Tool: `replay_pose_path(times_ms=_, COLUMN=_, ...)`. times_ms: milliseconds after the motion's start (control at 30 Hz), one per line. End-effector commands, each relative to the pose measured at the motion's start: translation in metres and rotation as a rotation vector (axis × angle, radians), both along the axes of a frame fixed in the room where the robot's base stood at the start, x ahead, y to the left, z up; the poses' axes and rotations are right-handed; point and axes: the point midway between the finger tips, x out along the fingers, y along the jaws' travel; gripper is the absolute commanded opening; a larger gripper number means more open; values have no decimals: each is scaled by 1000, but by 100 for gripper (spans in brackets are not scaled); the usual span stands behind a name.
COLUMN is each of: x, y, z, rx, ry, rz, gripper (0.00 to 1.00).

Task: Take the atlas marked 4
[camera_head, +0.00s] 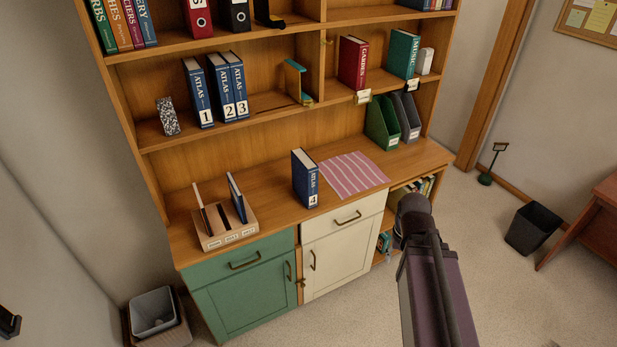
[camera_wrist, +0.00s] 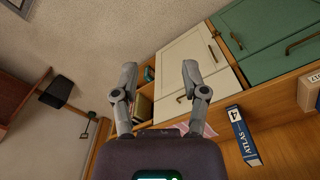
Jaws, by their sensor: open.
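The atlas marked 4 (camera_head: 304,180) is a blue book with a white label. It stands upright on the wooden counter, left of a pink striped mat (camera_head: 353,174). It also shows at the lower right of the wrist view (camera_wrist: 243,137). My gripper (camera_wrist: 159,70) is open and empty in the wrist view, with the atlas apart from it, to the right of its fingers. In the head view my arm is at the lower right, and the fingers cannot be made out there.
Atlases 1 (camera_head: 198,92), 2 and 3 (camera_head: 229,88) stand on the shelf above. A wooden sorter (camera_head: 226,230) holds thin books at the counter's left. Green and grey file holders (camera_head: 382,124) stand at its right. A dark bin (camera_head: 533,228) is on the floor.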

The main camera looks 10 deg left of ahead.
Motion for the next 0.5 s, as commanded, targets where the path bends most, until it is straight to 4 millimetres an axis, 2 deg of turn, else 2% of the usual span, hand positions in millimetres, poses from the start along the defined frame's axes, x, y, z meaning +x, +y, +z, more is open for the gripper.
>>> replay_pose_path(times_ms=167, x=0, y=0, z=0, rx=0, ry=0, rz=0, gripper=57)
replay_pose_path(times_ms=200, x=0, y=0, z=0, rx=0, ry=0, rz=0, gripper=60)
replay_pose_path(times_ms=333, x=2, y=2, z=-2, rx=7, ry=-5, rz=7, gripper=99)
replay_pose_path(times_ms=500, x=16, y=16, z=-12, rx=61, ry=-46, rz=69, gripper=100)
